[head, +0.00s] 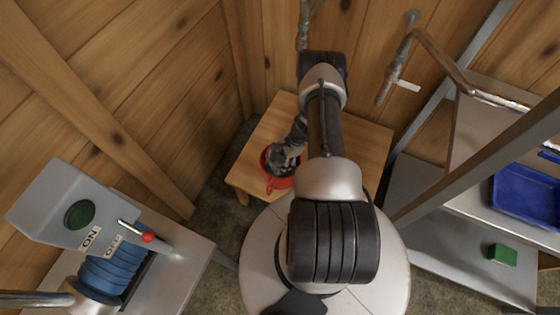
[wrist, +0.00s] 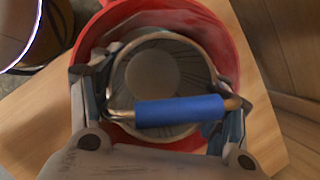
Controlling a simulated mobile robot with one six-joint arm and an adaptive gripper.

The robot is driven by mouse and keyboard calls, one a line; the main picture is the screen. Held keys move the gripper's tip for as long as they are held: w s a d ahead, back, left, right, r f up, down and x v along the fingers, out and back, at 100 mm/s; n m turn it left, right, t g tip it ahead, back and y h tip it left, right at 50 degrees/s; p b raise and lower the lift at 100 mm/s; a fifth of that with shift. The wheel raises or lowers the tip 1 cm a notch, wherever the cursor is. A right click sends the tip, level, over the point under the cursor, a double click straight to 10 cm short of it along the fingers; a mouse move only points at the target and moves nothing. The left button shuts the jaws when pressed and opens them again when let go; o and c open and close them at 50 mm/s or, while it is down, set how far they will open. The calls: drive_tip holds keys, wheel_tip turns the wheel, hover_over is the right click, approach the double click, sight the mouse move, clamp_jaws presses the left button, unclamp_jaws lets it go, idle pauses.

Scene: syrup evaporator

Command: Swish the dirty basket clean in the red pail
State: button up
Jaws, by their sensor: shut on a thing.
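The red pail (head: 268,181) stands on a small wooden table, and its rim shows in the wrist view (wrist: 222,40). A round basket (wrist: 119,47) with a pale rim sits inside the pail's opening in the wrist view. Its handle (wrist: 180,110) has a blue sleeve and crosses between my fingers. My gripper (wrist: 160,118) is shut on the basket, over the pail. In the head view my gripper (head: 283,160) reaches down into the pail and hides most of the basket. I cannot tell how deep the basket hangs or how dirty it is.
The wooden table (head: 355,140) has bare top to the right of the pail. Wooden walls close in behind. A metal pipe (head: 440,58) juts out at upper right. A steel rack with a blue tray (head: 528,190) and a green block (head: 503,254) stands right. A switch box (head: 62,210) with a red-tipped lever is left.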

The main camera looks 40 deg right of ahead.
drive_tip(key=shift+r+p, duration=3.7)
drive_tip(key=shift+r, duration=2.35)
